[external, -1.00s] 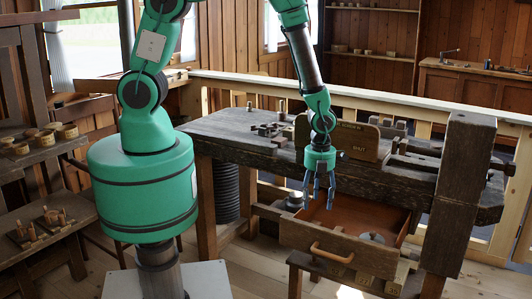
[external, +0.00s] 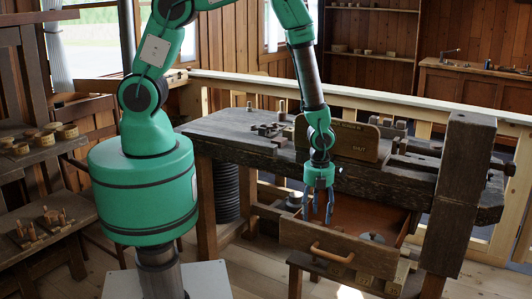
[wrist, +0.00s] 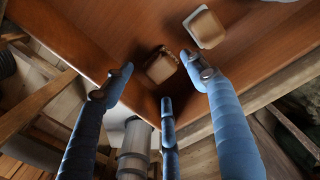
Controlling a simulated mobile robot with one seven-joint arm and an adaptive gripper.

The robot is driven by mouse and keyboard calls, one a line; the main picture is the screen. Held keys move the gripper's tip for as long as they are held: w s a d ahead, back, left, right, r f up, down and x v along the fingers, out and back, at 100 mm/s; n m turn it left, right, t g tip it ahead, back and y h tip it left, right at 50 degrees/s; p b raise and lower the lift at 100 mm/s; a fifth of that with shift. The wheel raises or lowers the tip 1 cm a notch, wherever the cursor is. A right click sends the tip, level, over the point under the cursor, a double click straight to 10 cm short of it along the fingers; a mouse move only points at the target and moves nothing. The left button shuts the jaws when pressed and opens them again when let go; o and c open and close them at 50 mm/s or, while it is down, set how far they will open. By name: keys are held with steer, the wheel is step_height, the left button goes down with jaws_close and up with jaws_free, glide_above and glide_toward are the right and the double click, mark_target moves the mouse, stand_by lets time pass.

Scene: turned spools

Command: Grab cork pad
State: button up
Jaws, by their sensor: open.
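My gripper (external: 318,208) is open, its blue fingers pointing down into the open wooden drawer (external: 295,232). In the wrist view my gripper (wrist: 157,78) has its fingers spread, with nothing held. A small tan block with a rough, dark-edged side (wrist: 162,66) lies on the reddish-brown drawer floor near the fingertips. A second tan piece on a pale, rounded base (wrist: 205,28) lies farther up and right. I cannot tell for certain which is the cork pad. In the external view, the drawer wall and fingers hide the near-left part of the drawer.
A grey disc with a knob (external: 372,237) sits in the drawer's right part. The drawer front has a handle (external: 332,253). The dark workbench (external: 235,130) carries an upright wooden board (external: 350,142) behind my gripper. A heavy post (external: 460,190) stands at right.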

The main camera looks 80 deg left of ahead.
mark_target(317, 222)
steer(key=shift+f, duration=1.65)
steer(key=shift+c, duration=0.2)
steer(key=c, duration=1.2)
